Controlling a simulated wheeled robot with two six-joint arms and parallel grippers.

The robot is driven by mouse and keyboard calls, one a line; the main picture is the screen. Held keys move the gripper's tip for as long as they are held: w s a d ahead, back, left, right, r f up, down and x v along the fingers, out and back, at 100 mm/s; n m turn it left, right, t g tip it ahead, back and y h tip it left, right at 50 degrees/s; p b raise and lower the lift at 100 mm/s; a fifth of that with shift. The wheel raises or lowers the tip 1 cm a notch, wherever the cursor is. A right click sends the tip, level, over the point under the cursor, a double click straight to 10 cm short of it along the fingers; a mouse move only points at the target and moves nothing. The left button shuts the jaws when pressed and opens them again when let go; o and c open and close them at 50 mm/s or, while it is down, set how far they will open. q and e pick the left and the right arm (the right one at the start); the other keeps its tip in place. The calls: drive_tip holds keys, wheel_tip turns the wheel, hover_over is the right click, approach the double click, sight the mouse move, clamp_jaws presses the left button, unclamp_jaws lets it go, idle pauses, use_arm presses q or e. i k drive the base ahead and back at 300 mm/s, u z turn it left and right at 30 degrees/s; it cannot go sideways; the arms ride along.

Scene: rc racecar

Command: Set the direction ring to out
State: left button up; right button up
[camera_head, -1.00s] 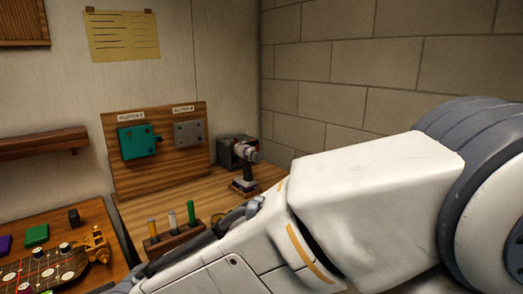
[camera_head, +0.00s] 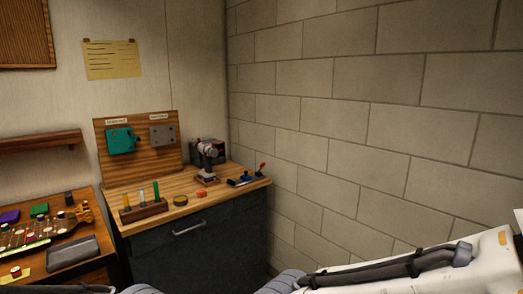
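A cordless drill (camera_head: 207,160) in dark, pale and reddish colours stands upright on the wooden workbench (camera_head: 225,186), in front of a dark grey box (camera_head: 219,147). A direction ring cannot be made out on the drill at this size, so its setting cannot be read. Parts of my own arms show along the bottom edge and at the lower right. Neither of my grippers is in view, and nothing of mine touches the drill.
A wooden board (camera_head: 158,168) with a teal box (camera_head: 121,141) and a grey plate (camera_head: 162,135) stands behind the bench. A wooden rack (camera_head: 144,210) holds coloured-handled tools. A red-orange piece (camera_head: 201,194) and blue-black tool (camera_head: 241,180) lie nearby. A cluttered table stands left.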

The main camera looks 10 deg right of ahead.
sight(214, 153)
drive_tip(key=z, duration=0.75)
drive_tip(key=i, duration=1.8)
drive_tip(key=u, duration=1.1)
drive_tip(key=i, duration=0.55)
drive_tip(key=u, duration=0.65)
